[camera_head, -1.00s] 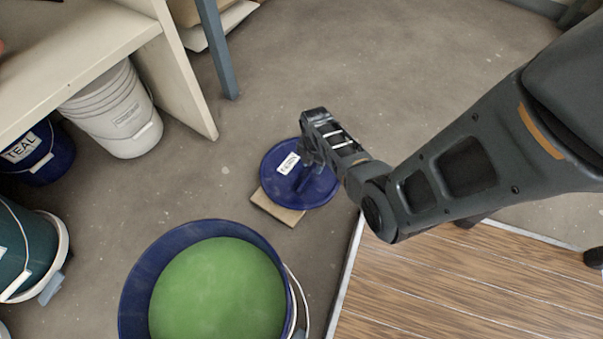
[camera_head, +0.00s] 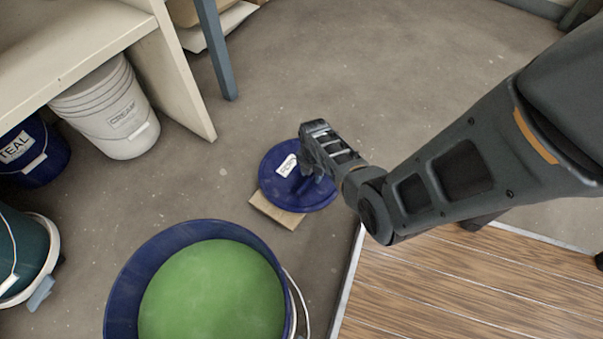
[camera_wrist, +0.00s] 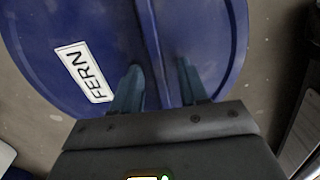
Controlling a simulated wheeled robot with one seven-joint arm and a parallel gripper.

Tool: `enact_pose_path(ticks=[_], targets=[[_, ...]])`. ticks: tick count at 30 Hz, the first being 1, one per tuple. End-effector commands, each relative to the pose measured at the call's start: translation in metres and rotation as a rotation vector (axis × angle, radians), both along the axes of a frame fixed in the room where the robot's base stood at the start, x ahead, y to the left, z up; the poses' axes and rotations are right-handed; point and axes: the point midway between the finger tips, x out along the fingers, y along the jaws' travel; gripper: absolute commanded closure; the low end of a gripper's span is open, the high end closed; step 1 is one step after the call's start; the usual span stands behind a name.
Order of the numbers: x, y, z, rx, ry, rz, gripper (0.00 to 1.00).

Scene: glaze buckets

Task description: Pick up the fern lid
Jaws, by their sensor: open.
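The fern lid (camera_head: 282,191) is a round blue disc with a white label. It lies on a small wooden block on the floor in the head view. In the wrist view the lid (camera_wrist: 205,30) fills most of the picture, its label reads FERN, and a raised blue ridge runs across its middle. My gripper (camera_head: 312,178) is over the lid from above right. In the wrist view my gripper (camera_wrist: 160,90) is open, with one finger on each side of the ridge. I cannot tell whether the fingers touch the lid.
A blue bucket of green glaze (camera_head: 215,295) stands in front of the lid. The wooden block (camera_head: 277,210) sticks out under the lid. A cream bucket (camera_head: 118,115), a blue TEAL bucket (camera_head: 40,170) and a shelf (camera_head: 180,75) are at left. A wood-patterned platform (camera_head: 460,285) lies at right.

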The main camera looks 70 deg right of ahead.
Motion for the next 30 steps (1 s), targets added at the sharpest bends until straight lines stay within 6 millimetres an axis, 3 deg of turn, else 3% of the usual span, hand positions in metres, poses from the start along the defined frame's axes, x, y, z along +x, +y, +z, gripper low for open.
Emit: enact_pose_path(ticks=[8, 21, 30], targets=[[0.0, -0.0001, -0.0029, 0.0, 0.0, 0.0, 0.57], [0.0, 0.0, -0.0028, 0.0, 0.0, 0.0, 0.99], [0.0002, -0.0003, -0.0026, 0.0, -0.001, 0.0, 1.0]])
